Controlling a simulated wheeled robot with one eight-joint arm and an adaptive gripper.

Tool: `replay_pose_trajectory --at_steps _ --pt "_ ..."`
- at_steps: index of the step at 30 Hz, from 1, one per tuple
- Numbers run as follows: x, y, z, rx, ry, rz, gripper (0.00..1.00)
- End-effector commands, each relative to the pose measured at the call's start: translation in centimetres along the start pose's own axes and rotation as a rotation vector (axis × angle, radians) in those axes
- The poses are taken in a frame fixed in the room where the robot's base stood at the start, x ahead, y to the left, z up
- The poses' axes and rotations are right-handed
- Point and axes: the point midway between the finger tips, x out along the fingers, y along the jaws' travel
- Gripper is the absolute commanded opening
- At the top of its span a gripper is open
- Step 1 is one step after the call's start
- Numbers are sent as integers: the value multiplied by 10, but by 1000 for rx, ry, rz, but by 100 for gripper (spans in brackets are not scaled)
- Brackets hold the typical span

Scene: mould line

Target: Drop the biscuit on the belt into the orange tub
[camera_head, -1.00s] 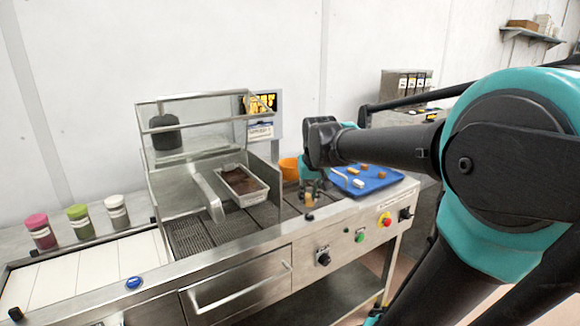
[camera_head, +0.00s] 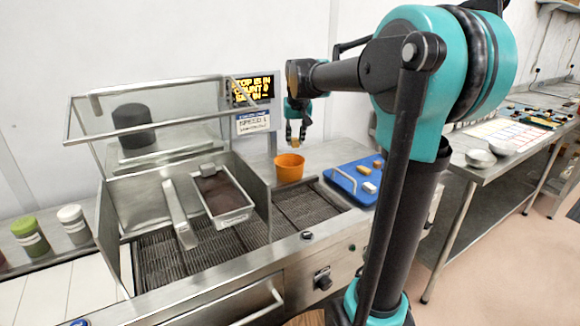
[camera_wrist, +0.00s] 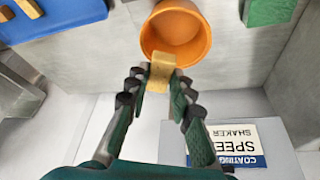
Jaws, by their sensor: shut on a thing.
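My gripper (camera_head: 297,135) is shut on a small tan biscuit (camera_wrist: 161,72) and holds it up in the air. In the head view the biscuit (camera_head: 295,142) shows between the fingertips, above the orange tub (camera_head: 288,168). The tub stands on the steel machine top beside the belt (camera_head: 300,208). In the wrist view the round tub (camera_wrist: 178,36) is open at the top, and the biscuit overlaps its near rim in the picture. The part of the tub behind the biscuit is hidden.
A blue tray (camera_head: 347,184) with several small pieces lies right of the tub. A chocolate-filled steel pan (camera_head: 236,214) and a clear-sided guard stand to the left. A display and a coating-speed sign (camera_head: 253,122) are behind. Several jars stand at far left.

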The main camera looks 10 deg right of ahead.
Motion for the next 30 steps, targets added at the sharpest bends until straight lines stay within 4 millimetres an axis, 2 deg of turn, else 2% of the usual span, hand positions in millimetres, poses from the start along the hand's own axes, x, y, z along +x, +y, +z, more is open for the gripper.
replay_pose_trajectory --at_steps 15,28,29,30 --pt "46 0 19 0 0 0 10" --pt "53 0 22 0 0 0 10" --pt "53 0 22 0 0 0 26" --pt "53 0 22 0 0 0 31"
